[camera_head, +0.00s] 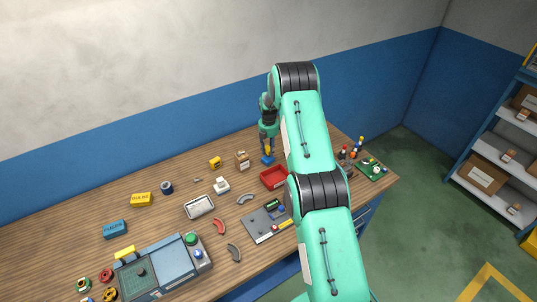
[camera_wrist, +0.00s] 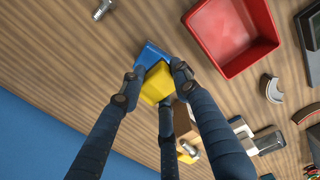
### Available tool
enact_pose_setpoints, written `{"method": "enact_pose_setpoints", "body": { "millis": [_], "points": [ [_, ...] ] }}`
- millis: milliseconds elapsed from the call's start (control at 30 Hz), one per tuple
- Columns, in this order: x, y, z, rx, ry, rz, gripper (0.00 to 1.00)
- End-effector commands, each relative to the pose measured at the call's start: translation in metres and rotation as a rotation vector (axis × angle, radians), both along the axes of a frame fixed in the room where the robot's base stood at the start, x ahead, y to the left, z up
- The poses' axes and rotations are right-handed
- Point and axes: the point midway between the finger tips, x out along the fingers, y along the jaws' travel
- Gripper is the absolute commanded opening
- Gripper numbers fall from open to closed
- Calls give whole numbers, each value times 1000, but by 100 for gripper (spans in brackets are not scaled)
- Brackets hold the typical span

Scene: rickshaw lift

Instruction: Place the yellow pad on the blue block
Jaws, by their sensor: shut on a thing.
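The yellow pad (camera_wrist: 157,83) is between the fingertips of my gripper (camera_wrist: 155,76) in the wrist view, and the gripper is shut on it. In the head view the pad (camera_head: 268,150) is a small yellow patch under the gripper. The blue block (camera_wrist: 151,54) shows just beyond the pad in the wrist view, partly covered by it. In the head view the blue block (camera_head: 267,160) stands on the wooden table, directly below the pad. I cannot tell whether pad and block touch. Fingers hide the pad's sides.
A red tray (camera_head: 273,177) stands close to the block, on its right. A brown box (camera_head: 242,161) is to its left. A grey board (camera_head: 264,224) and a white tray (camera_head: 199,207) lie nearer the front. A metal bolt (camera_wrist: 103,10) lies apart on the table.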

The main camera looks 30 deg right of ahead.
Motion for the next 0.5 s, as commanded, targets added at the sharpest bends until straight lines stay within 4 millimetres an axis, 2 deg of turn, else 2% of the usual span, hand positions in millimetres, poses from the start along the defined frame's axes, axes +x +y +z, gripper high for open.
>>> {"method": "enact_pose_setpoints", "body": {
  "millis": [167, 500],
  "points": [
    [7, -3, -1, 0, 0, 0, 6],
    [7, -3, -1, 0, 1, 0, 6]
  ]
}}
